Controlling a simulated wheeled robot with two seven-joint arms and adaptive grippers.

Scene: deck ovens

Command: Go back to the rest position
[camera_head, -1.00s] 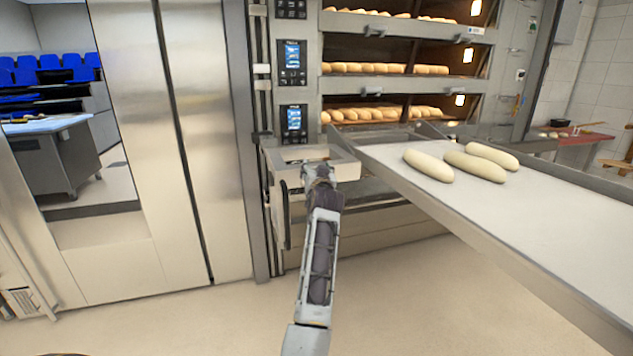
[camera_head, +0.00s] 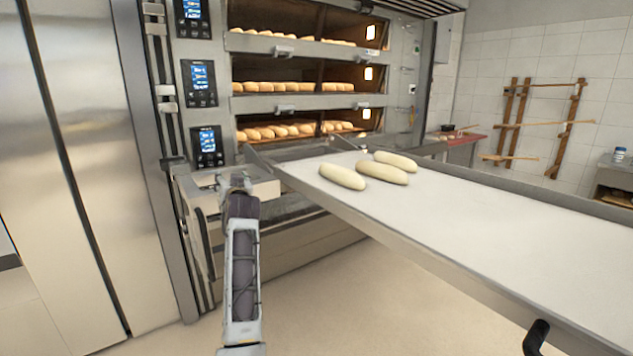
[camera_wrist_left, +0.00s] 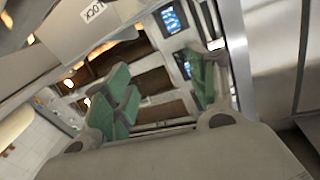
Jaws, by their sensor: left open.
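My left arm rises from the bottom of the head view, and its gripper (camera_head: 236,182) is at the far end, in front of the oven's lower left corner. The fingertips are small and hard to make out there. In the left wrist view the two green-padded fingers of the left gripper (camera_wrist_left: 158,88) stand wide apart with nothing between them. The deck oven shows behind them.
A loader with a pale belt (camera_head: 470,215) reaches the oven from the right, carrying three dough loaves (camera_head: 382,173). Oven decks hold browned bread (camera_head: 290,87). Steel doors (camera_head: 75,130) stand left. Floor (camera_head: 330,310) below the loader is clear. A wooden rack (camera_head: 540,122) hangs at right.

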